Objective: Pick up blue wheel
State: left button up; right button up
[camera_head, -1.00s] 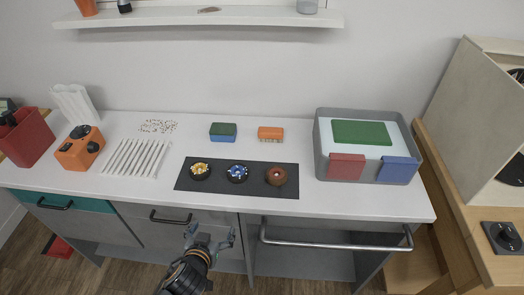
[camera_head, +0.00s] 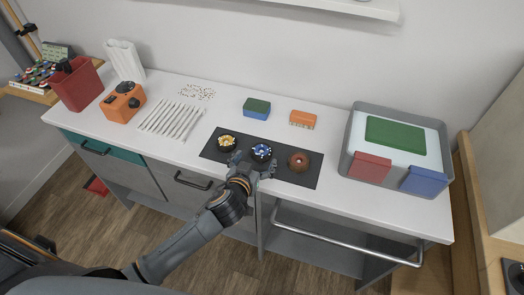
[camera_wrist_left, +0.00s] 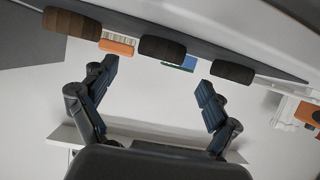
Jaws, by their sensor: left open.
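The blue wheel (camera_head: 261,152), a black tyre with a blue hub, lies in the middle of three wheels on a dark mat (camera_head: 304,179). The yellow-hub wheel (camera_head: 227,142) is left of it and the brown-red wheel (camera_head: 299,161) right. My left gripper (camera_head: 253,165) is open and empty at the mat's front edge, right in front of the blue wheel. In the left wrist view, the middle tyre, the blue wheel (camera_wrist_left: 162,49), shows beyond and between the spread fingers (camera_wrist_left: 158,80); its hub is hidden. My right gripper is not in view.
Behind the mat are a green-blue sponge (camera_head: 256,108) and an orange brush (camera_head: 302,119). White rods (camera_head: 171,120), an orange controller (camera_head: 123,102) and a red container (camera_head: 76,86) are left. A rail (camera_head: 340,239) runs along the counter front.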

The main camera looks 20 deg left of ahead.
aim_at(259, 156)
pick_arm(q)
jog(key=x, duration=0.2)
jog(key=p+x, duration=0.1)
jog(key=x, duration=0.2)
jog(key=shift+s+f, duration=0.15)
jog(key=shift+f, duration=0.25)
jog(key=c, duration=1.2)
